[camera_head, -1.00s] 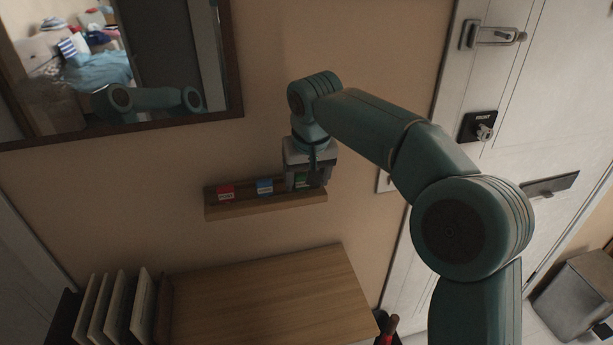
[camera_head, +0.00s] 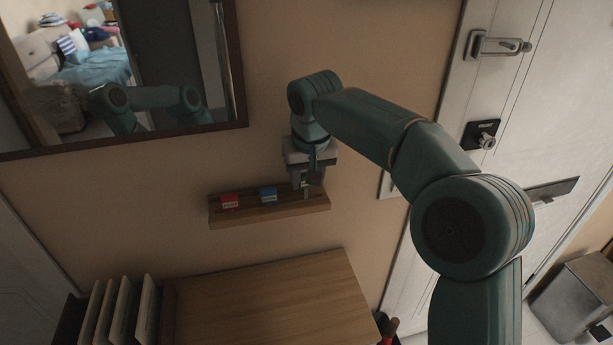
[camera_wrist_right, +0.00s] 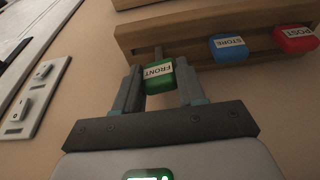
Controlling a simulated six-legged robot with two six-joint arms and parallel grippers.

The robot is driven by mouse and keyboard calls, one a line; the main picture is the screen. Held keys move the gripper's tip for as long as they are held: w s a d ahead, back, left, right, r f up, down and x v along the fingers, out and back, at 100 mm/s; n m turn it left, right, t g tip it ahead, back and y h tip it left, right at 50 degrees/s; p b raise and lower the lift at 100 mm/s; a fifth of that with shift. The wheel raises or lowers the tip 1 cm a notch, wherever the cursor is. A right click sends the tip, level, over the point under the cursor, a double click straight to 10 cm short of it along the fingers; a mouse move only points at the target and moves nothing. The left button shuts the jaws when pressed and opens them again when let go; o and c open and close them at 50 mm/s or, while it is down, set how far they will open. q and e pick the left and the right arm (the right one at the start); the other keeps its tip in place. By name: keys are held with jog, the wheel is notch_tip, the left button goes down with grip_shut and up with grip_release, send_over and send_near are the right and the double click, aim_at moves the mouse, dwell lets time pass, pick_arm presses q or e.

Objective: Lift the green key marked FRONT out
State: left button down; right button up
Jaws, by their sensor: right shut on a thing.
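The green key marked FRONT (camera_wrist_right: 159,76) is between the two fingers of my right gripper (camera_wrist_right: 158,88), which is shut on it. In the wrist view its label reads upside down, and its shank points up toward the wooden key rack (camera_wrist_right: 190,42). I cannot tell whether the shank tip is still in the rack. In the head view my right gripper (camera_head: 307,186) is at the right end of the rack (camera_head: 265,213) and mostly hides the green key. My left gripper is not in view.
A blue key marked STORE (camera_wrist_right: 229,47) and a red key marked POST (camera_wrist_right: 295,39) sit in the rack beside the green one. A wooden tabletop (camera_head: 265,300) lies below. A white door (camera_head: 540,120) with a lock (camera_head: 483,136) stands right; a mirror (camera_head: 160,70) hangs left.

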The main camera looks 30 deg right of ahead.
jog(key=shift+w+a, duration=0.1)
jog(key=shift+a, duration=0.05)
jog(key=shift+d+r, duration=0.2)
jog(key=shift+r, duration=0.05)
notch_tip(320, 180, up, 2)
jog(key=shift+a+r+p, duration=0.15)
jog(key=shift+p, duration=1)
